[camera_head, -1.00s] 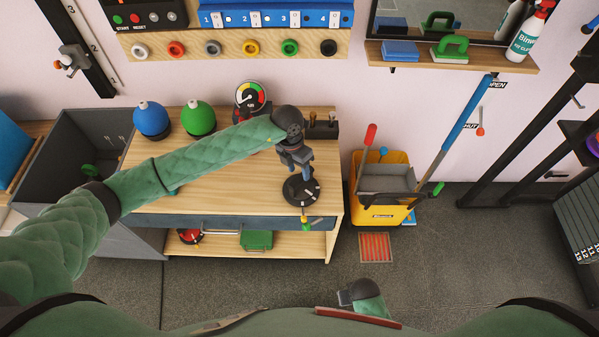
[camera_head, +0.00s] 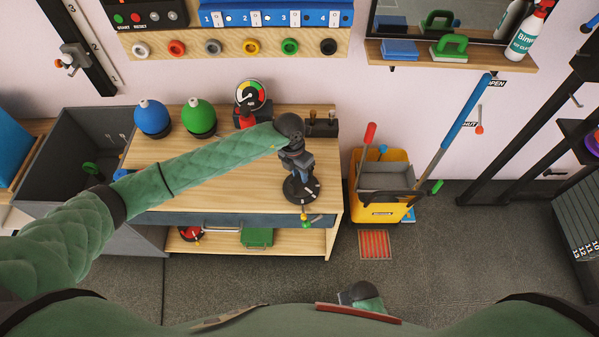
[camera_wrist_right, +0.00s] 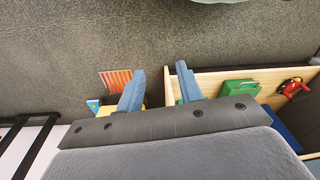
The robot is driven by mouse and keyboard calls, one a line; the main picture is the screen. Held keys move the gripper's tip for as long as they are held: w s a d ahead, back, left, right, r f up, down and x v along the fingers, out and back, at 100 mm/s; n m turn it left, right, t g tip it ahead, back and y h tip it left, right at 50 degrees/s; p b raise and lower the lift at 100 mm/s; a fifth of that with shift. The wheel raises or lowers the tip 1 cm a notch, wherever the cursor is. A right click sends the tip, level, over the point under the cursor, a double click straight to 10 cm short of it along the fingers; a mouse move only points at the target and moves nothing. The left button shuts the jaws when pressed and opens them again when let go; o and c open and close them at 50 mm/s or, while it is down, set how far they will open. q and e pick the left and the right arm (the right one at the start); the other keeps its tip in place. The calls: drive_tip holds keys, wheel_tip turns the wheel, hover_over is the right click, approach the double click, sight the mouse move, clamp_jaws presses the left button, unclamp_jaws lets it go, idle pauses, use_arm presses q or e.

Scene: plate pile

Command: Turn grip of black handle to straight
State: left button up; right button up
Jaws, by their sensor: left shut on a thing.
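The black handle (camera_head: 293,195) is a round black disc with pale marks on the right end of the wooden bench top. My left gripper (camera_head: 300,174) comes down on it from above and is shut on its grip. The gripper hides most of the grip, so I cannot tell its exact angle. A small yellow and green lever (camera_head: 305,219) sticks out at the front of the disc. In the right wrist view, my right gripper (camera_wrist_right: 160,67) has its two blue-grey fingers apart, with nothing between them, above the floor and the bench side.
A blue ball (camera_head: 152,118), a green ball (camera_head: 197,117) and a gauge (camera_head: 250,96) stand at the bench's back. A yellow mop bucket (camera_head: 382,208) stands right of the bench. A grey bin (camera_head: 62,165) is at its left.

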use_arm(q)
drive_tip(key=m+b, duration=0.1)
drive_tip(key=b, duration=0.1)
drive_tip(key=m+b, duration=0.1)
drive_tip(key=b, duration=0.1)
drive_tip(key=shift+w+f+m+b, duration=0.15)
drive_tip(key=shift+f+m+b, duration=0.05)
drive_tip(key=shift+m+b, duration=0.2)
drive_tip(key=m+b, duration=0.2)
drive_tip(key=shift+r+g+y+b, duration=0.1)
drive_tip(key=shift+g+y+b, duration=0.2)
drive_tip(key=shift+b, duration=0.1)
use_arm(e)
wheel_tip(320, 180, up, 29)
drive_tip(key=a, duration=0.2)
use_arm(q)
drive_tip(key=m+b, duration=0.4)
drive_tip(key=b, duration=0.2)
drive_tip(key=shift+w+y, duration=0.1)
drive_tip(key=shift+y, duration=0.3)
drive_tip(key=shift+r+b, duration=0.1)
drive_tip(key=shift+b, duration=0.2)
use_arm(e)
drive_tip(key=w+a+f+t+y, duration=0.2)
drive_tip(key=w+a+f+y, duration=0.1)
drive_tip(key=a+f, duration=0.5)
drive_tip(key=shift+w+a+f+n, duration=0.35)
drive_tip(key=shift+w+f, duration=0.25)
drive_tip(key=shift+f, duration=0.2)
